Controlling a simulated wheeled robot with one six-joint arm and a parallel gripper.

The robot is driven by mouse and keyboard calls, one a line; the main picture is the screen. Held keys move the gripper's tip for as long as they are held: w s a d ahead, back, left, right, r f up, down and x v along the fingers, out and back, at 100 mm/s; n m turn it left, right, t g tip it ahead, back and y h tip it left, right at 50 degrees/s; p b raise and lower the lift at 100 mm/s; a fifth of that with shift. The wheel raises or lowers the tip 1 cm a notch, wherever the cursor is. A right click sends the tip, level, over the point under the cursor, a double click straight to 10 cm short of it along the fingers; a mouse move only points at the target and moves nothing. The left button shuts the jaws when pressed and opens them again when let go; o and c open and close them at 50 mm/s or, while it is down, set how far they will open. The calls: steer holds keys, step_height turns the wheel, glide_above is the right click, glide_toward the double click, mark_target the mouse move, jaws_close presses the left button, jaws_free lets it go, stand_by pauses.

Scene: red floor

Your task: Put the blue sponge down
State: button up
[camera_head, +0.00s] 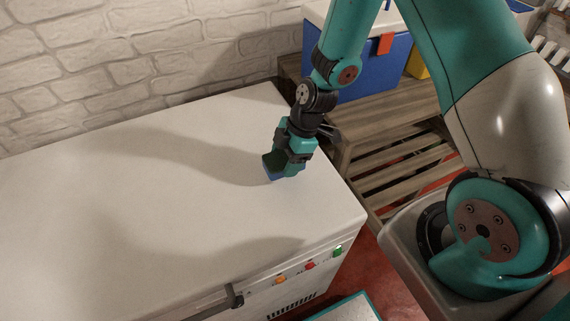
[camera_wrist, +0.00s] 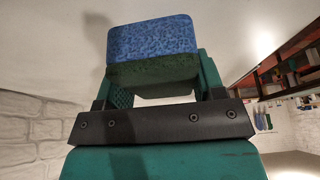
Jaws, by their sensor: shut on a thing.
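The blue sponge (camera_wrist: 152,42) has a dark green layer and sits between the fingers of my gripper (camera_wrist: 158,85) in the wrist view. My gripper is shut on it. In the head view my gripper (camera_head: 284,172) points down over the right part of a white chest freezer's lid (camera_head: 130,180). A small blue piece of the sponge (camera_head: 270,174) shows at the fingertips, at or just above the lid. I cannot tell whether it touches the lid.
The lid is bare to the left of my gripper. A white brick wall (camera_head: 60,60) runs behind it. A wooden slatted bench (camera_head: 400,125) stands to the right, with a blue cooler box (camera_head: 375,70) on it. The freezer's handle (camera_head: 233,296) and coloured buttons (camera_head: 310,265) are on its front.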

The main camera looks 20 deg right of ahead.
steer(key=shift+f, duration=1.55)
steer(key=shift+f, duration=0.2)
steer(key=o, duration=0.8)
steer(key=shift+r, duration=0.1)
steer(key=shift+o, duration=0.2)
steer(key=shift+r, duration=0.15)
